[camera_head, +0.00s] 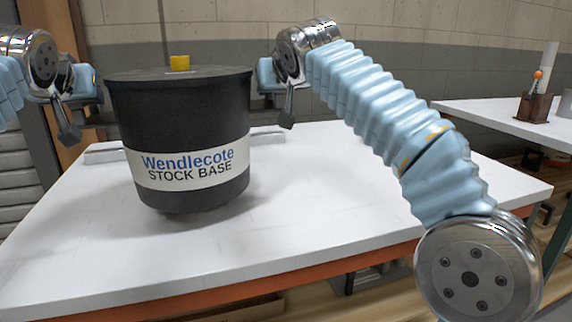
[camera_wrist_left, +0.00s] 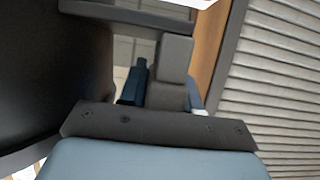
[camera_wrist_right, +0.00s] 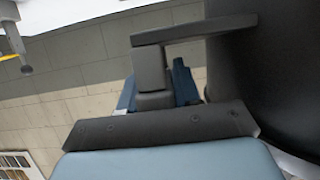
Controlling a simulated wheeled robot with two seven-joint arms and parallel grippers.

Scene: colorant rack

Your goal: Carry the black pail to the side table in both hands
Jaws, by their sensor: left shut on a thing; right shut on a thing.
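The pail's dark wall also shows in the left wrist view (camera_wrist_left: 40,70) and the right wrist view (camera_wrist_right: 270,70). The exact grip points are hidden.
A pale low bar (camera_head: 103,155) lies on the table behind the pail. The table's right half is clear. Another white table (camera_head: 490,112) at the back right holds a small brown stand (camera_head: 534,106). Grey slatted shutters (camera_wrist_left: 270,80) are on the left.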

